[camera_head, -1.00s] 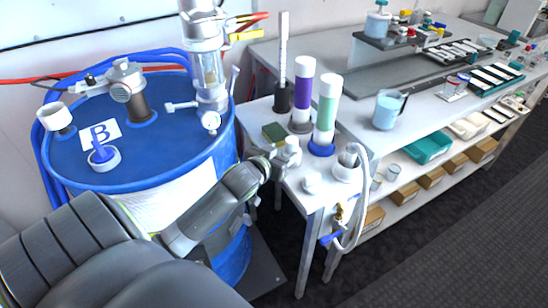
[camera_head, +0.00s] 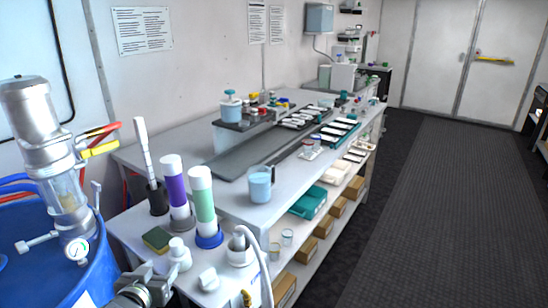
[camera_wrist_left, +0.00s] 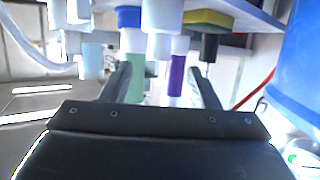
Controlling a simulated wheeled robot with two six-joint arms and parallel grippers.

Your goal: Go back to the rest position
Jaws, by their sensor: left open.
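My left gripper (camera_head: 152,279) shows at the bottom edge of the head view, low beside the front left corner of the near white table (camera_head: 132,232). In the left wrist view its two dark fingers (camera_wrist_left: 161,74) are spread, with nothing held between them. A small white capped bottle (camera_head: 180,254) stands at the table corner just beyond the gripper. The wrist view is turned upside down; the purple tube (camera_wrist_left: 177,76) and the green tube (camera_wrist_left: 135,82) show past the fingers. My right gripper is not in view.
A blue drum (camera_head: 60,250) with a metal pump (camera_head: 48,140) stands at the left. The table carries a green-yellow sponge (camera_head: 157,239) and a white hose (camera_head: 262,262). The bench holds a blue jug (camera_head: 260,184). The dark floor (camera_head: 430,200) at the right is clear.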

